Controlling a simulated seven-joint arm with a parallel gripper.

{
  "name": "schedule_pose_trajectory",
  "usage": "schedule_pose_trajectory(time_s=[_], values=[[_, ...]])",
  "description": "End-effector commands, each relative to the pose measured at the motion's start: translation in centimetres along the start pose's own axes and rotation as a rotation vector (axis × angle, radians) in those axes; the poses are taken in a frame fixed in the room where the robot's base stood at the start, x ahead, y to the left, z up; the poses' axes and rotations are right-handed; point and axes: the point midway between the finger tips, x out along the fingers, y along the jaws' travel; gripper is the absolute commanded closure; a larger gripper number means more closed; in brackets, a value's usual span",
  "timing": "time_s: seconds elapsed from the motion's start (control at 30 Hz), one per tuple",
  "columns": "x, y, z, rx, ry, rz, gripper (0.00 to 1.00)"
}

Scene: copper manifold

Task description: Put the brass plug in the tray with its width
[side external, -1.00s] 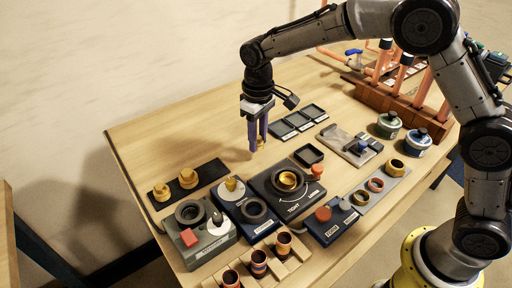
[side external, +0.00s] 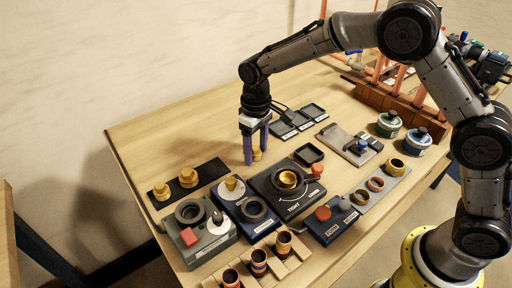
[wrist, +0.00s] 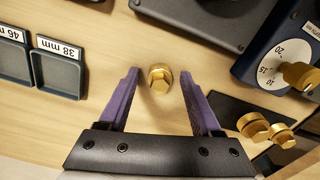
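A brass plug (wrist: 160,78) with a hex head is on the bare wood between the fingers of my gripper (wrist: 160,74) in the wrist view. There is a clear gap on both sides of it, so my gripper is open and not touching it. In the side view the fingers of my gripper (side external: 256,153) point straight down close to the table, and the plug (side external: 257,155) shows partly behind them. Shallow dark trays (side external: 297,122) stand in a row behind. In the wrist view, one tray (wrist: 58,72) is labelled 38 mm and its neighbour (wrist: 12,58) 46 mm.
Two more brass plugs (side external: 188,177) stand on a black strip at the left. A blue dial box (side external: 230,191), a black TIGHT fixture (side external: 286,189) and a grey box with a red button (side external: 205,238) stand in front. Bare wood lies between the plug and the trays.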

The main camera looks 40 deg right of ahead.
Motion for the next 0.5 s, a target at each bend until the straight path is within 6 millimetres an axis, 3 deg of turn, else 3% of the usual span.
schedule_pose_trajectory(time_s=[0.27,0.5], values=[[-0.7,0.0,-0.1,0.000,0.003,0.000,0.34],[-4.8,0.0,-0.1,0.000,0.007,0.000,0.34]])
